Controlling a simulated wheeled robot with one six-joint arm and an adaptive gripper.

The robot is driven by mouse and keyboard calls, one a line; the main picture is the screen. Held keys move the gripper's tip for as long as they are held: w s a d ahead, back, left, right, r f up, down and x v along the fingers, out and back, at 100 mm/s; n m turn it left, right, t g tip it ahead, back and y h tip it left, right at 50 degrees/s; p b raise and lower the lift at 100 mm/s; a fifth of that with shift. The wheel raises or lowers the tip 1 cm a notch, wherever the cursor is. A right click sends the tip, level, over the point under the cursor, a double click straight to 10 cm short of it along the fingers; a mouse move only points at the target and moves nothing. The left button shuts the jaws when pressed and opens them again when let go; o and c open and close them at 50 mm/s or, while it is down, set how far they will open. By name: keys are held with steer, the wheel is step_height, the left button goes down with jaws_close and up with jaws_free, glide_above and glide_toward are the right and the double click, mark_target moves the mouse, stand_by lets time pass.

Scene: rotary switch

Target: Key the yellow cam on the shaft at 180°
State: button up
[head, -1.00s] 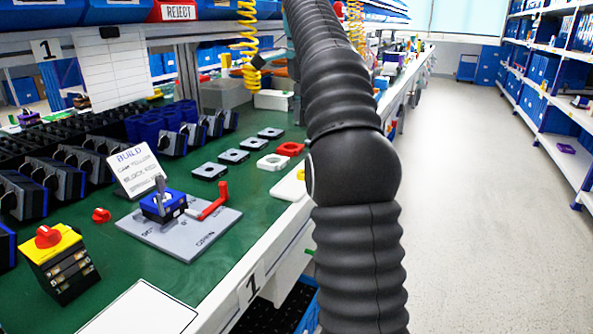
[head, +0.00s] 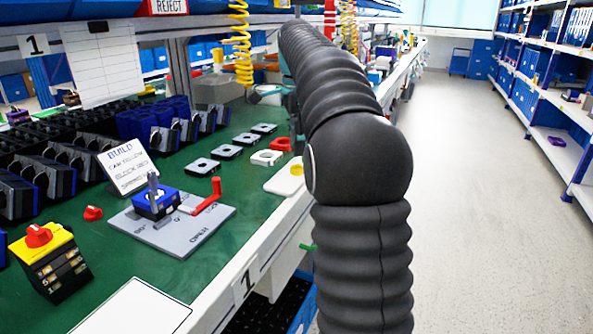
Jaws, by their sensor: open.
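The shaft (head: 153,186) stands upright, grey, in a blue block (head: 156,205) on a grey fixture plate (head: 187,242) with angle marks. A red lever (head: 210,196) rises at the fixture's right side. A small yellow part (head: 297,169), possibly the yellow cam, shows on a white pad near the bench edge, partly behind my arm; its shape is unclear.
A build card (head: 124,167) stands behind the fixture. A yellow switch with red knob (head: 48,258) stands front left. Dark switch blocks fill the left. The aisle is clear.

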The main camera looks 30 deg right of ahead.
mark_target(297, 170)
steer(key=shift+a+f+b, duration=0.1)
steer(key=shift+f+b, duration=0.45)
steer(key=shift+f, duration=2.1)
steer(key=c, duration=0.4)
